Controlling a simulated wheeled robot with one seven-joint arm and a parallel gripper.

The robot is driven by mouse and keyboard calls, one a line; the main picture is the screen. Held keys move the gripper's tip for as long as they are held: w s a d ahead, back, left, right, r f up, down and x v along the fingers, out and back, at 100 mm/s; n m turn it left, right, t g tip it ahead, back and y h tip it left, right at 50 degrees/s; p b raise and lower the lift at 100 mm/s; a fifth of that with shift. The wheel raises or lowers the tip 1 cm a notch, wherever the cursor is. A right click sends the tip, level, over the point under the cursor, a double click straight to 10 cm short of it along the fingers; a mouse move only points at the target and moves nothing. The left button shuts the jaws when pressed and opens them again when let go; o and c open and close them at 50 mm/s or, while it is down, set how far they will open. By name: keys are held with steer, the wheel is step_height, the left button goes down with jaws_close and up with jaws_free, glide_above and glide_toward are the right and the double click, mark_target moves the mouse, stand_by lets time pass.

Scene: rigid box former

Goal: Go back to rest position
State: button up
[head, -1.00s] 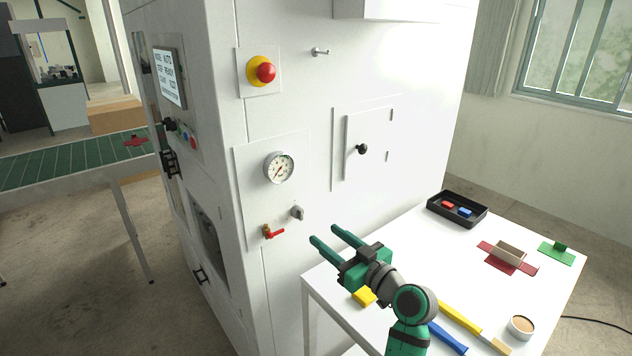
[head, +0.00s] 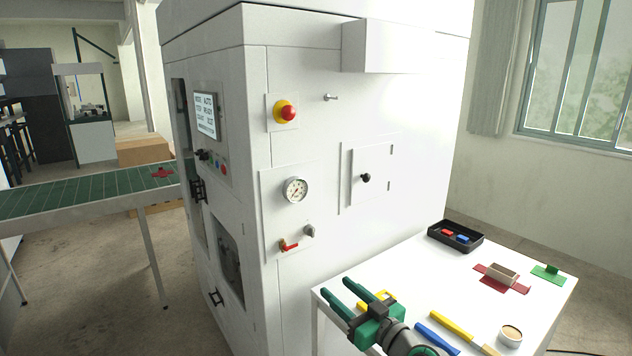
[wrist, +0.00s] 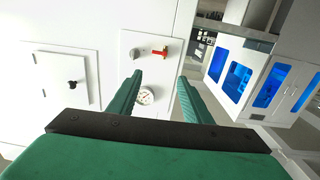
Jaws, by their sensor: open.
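My gripper (head: 358,290) is green with two long parallel fingers. It is open and empty, with clear space between the fingers. In the head view it is at the lower middle, over the near left part of the white table (head: 453,287), with its fingers pointing up and left toward the white machine (head: 315,120). In the wrist view the gripper (wrist: 158,88) shows both fingers apart, with the pressure gauge (wrist: 146,96) seen between them in the background. Nothing is held.
The machine panel has a red lever (head: 289,245) and a red emergency button (head: 287,112). The table holds a black tray (head: 440,238), a red flat carton with a box on it (head: 502,277), a green piece (head: 551,274), a cup (head: 510,335) and yellow and blue handled tools. A green conveyor (head: 80,195) is left.

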steer(key=s+a+f+m+h, duration=0.1)
steer(key=s+f+m+h, duration=0.15)
steer(key=f, duration=0.65)
steer(key=s+a+f+m+h, duration=0.1)
steer(key=s+f+m+h, duration=0.2)
steer(key=f, duration=0.6)
steer(key=s+a+f+m+h, duration=0.2)
steer(key=s+f+m+h, duration=0.1)
steer(key=s+f, duration=1.1)
steer(key=s+h, duration=0.3)
steer(key=s, duration=1.5)
steer(key=s+a+r, duration=0.1)
steer(key=s+r, duration=0.3)
steer(key=s, duration=0.3)
steer(key=s+a+r+n+y, duration=0.1)
steer(key=s+r, duration=0.3)
steer(key=s, duration=0.3)
steer(key=shift+s+a+r+t, duration=0.15)
steer(key=shift+r+t, duration=0.15)
steer(key=shift+n, duration=0.25)
steer(key=shift+c, duration=0.7)
